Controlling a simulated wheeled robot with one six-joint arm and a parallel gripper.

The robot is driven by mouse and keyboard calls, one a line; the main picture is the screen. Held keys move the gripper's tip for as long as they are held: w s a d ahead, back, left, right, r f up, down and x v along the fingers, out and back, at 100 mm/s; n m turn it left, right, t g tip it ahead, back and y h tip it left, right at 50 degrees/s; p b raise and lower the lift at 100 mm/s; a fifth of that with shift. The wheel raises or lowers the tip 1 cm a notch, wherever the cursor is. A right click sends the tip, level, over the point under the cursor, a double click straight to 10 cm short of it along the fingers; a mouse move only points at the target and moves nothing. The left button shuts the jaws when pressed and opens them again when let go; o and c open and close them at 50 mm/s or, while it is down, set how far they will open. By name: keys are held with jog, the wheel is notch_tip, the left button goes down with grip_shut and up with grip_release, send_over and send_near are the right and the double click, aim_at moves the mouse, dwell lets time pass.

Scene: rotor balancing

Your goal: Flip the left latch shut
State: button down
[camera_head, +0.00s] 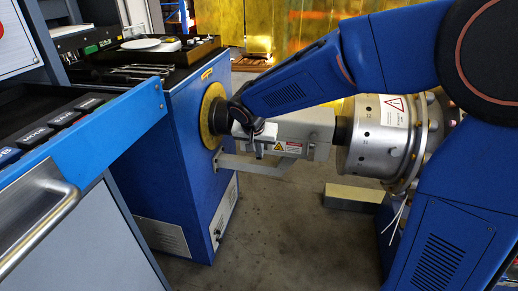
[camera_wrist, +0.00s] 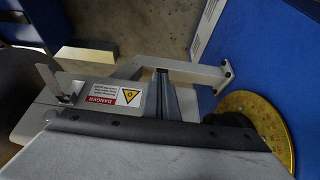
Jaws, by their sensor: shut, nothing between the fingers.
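The pale grey guard (camera_head: 305,130) sits around the shaft between the blue cabinet and the steel drum. It carries a DANGER label, which also shows on the guard in the wrist view (camera_wrist: 128,96). My gripper (camera_head: 257,152) points down at the guard's left part in the head view, left of the label. In the wrist view its shut fingers (camera_wrist: 162,72) lie over the guard's edge beside the label. I cannot make out the left latch; the fingers may cover it. Another small metal latch (camera_wrist: 66,90) sticks out at the guard's far end, left in the wrist view. I cannot tell contact.
A grey bracket (camera_head: 235,163) runs from the blue cabinet (camera_head: 185,175) to below the guard. A yellow disc (camera_wrist: 262,125) is close to my gripper. The steel drum (camera_head: 380,140) stands at the right. A blue drawer (camera_head: 110,130) juts out at the left.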

jog(key=shift+f+t+h, duration=0.3)
jog(key=shift+f+t, duration=0.5)
jog(key=shift+f, duration=0.15)
jog(key=shift+r, duration=0.15)
jog(key=shift+r, duration=0.65)
